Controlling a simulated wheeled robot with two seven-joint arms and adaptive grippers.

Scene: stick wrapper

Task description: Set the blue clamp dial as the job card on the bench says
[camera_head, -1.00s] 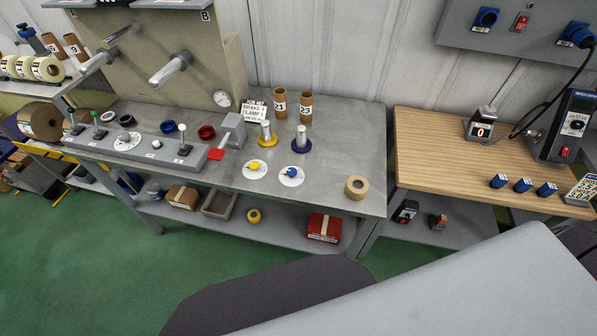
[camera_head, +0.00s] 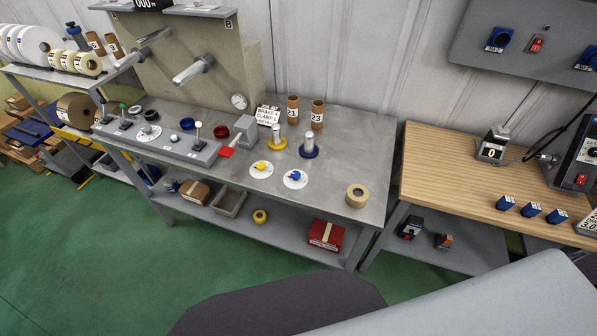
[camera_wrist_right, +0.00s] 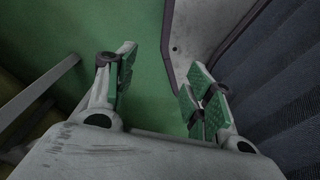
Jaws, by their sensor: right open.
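The blue clamp dial (camera_head: 295,175) is a small blue knob on a round white plate on the grey metal bench (camera_head: 335,195). A yellow dial (camera_head: 261,166) on a like plate sits to its left. The job card (camera_head: 267,115) stands at the back of the bench; its text reads something like "BRAKE" and "CLAMP", but the numbers are too small to read surely. In the right wrist view my right gripper (camera_wrist_right: 158,100) is open and empty, with green floor below it. Neither gripper shows in the head view, and nothing touches the dial.
Cardboard tubes (camera_head: 317,114) stand at the back, and a tape roll (camera_head: 356,195) lies to the right. A lever panel (camera_head: 175,142) fills the left. A wooden bench (camera_head: 450,180) stands at right.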

